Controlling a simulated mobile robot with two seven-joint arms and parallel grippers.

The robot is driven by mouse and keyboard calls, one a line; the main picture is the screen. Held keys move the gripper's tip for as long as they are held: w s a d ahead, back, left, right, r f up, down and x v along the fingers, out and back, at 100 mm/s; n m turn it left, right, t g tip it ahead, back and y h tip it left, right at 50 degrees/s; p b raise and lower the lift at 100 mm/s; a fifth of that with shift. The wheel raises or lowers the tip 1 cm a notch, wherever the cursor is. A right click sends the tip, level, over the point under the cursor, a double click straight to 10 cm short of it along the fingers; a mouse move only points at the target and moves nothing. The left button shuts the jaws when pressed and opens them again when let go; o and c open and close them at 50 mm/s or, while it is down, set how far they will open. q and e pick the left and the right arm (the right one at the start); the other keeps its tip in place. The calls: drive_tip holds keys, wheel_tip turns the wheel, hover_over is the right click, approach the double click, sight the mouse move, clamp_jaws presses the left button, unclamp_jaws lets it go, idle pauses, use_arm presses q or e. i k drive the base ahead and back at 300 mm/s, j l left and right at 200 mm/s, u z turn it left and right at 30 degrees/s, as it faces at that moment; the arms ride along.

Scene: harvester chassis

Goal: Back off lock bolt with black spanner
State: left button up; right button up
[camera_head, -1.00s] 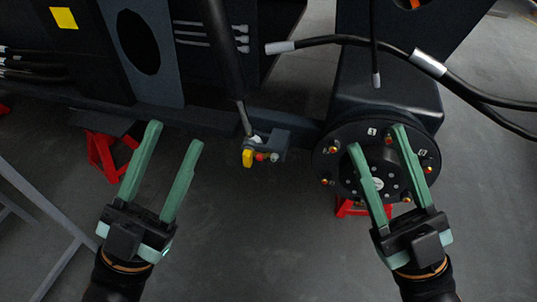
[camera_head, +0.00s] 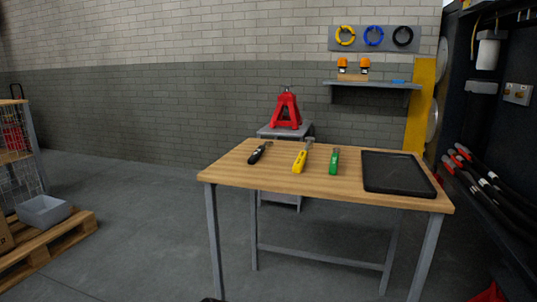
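A black-handled tool, apparently the black spanner (camera_head: 260,152), lies at the left of the wooden workbench top (camera_head: 225,172). A yellow-handled tool (camera_head: 302,158) lies to its right, and a green-handled tool (camera_head: 334,161) lies right of that. All three lie apart from each other. The lock bolt is not in view now. Neither of my grippers shows in the head view now.
A black tray (camera_head: 398,174) lies at the bench's right. A red stand (camera_head: 286,108) stands on a grey stool behind it. The dark machine side with hoses (camera_head: 490,180) is at right. A pallet (camera_head: 45,250) with a grey bin (camera_head: 43,211) is at left. Floor between is clear.

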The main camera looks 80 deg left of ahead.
sight(253, 159)
drive_tip(key=u, duration=2.65)
